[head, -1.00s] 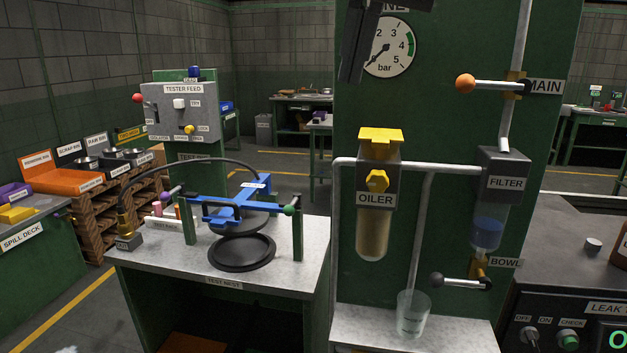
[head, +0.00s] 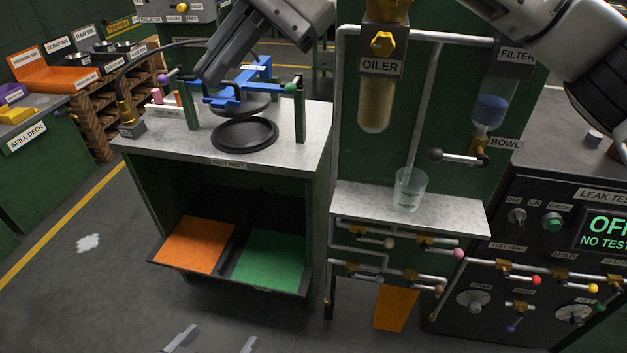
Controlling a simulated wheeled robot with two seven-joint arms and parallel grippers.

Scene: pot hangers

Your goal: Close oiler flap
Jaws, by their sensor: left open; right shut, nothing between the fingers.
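The oiler (head: 379,98) is on the green panel, with a grey head, a yellow knob (head: 382,43) and an amber bowl below. Only a lower bit of its yellow flap (head: 386,9) shows at the top edge; the rest is cut off, so I cannot tell how it stands. My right gripper (head: 207,84) is shut and empty, pointing down-left, left of the oiler and apart from it; in the picture its tips overlap the blue fixture. My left gripper (head: 220,335) is open at the bottom edge, only its fingertips showing, far below the oiler.
The blue fixture (head: 240,90) stands on the test nest table (head: 285,160). A clear cup (head: 409,190) sits on the ledge under the oiler. The filter (head: 490,108) and a black-knobbed bowl valve (head: 460,157) are to its right. Pipes with valves run below.

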